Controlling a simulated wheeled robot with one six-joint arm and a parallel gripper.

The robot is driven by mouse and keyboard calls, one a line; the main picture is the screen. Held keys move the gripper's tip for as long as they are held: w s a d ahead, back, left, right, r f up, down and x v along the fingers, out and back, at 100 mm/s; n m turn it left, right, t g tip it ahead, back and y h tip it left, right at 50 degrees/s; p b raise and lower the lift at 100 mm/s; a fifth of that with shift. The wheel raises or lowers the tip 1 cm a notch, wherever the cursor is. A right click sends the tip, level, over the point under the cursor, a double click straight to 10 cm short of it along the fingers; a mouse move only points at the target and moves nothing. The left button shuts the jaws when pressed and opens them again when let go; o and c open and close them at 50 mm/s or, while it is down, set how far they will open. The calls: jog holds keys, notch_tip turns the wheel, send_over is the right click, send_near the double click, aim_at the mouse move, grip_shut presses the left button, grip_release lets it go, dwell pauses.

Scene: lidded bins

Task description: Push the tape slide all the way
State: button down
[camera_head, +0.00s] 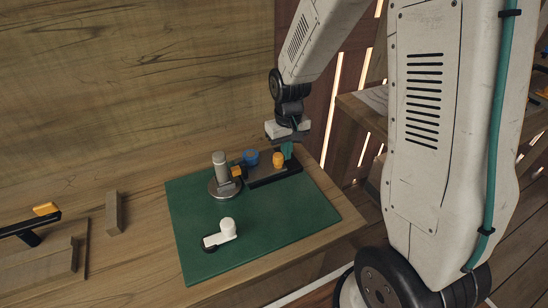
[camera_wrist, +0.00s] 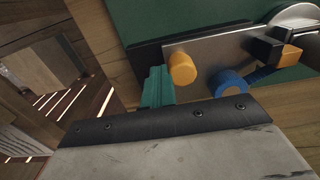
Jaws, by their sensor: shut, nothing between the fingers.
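The tape slide appears to be the low dark track (camera_head: 272,176) with a metal plate (camera_wrist: 215,45), lying at the back right of a green mat. An upright orange knob (camera_head: 278,159) stands near its right end; it also shows in the wrist view (camera_wrist: 182,68). A small black block with an orange piece (camera_wrist: 282,50) sits toward the other end. A blue roll (camera_head: 251,158) lies beside the track. My gripper (camera_head: 287,151) is shut and empty, its teal fingertips (camera_wrist: 157,88) close beside the knob on its outer side. I cannot tell whether they touch.
A grey post on a round base (camera_head: 220,183) stands at the track's left end. A white piece with a dark round end (camera_head: 221,234) lies on the green mat (camera_head: 270,222). A wooden block (camera_head: 114,213) and an orange-tipped fixture (camera_head: 46,209) stand left. The mat's front right is clear.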

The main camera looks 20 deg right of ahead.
jog(key=shift+a, duration=0.2)
jog(key=shift+d, duration=0.75)
notch_tip(320, 180, up, 7)
dwell(0.5)
jog(key=shift+s, duration=0.1)
jog(key=s+a+r, duration=0.1)
jog(key=s+r, duration=0.3)
jog(key=s, duration=0.4)
jog(key=s+a+r+t, duration=0.1)
jog(key=s+r, duration=0.4)
jog(key=s, duration=0.3)
jog(key=s+a+r, duration=0.2)
jog(key=s+r, duration=0.3)
jog(key=s, duration=0.3)
jog(key=shift+s, duration=0.25)
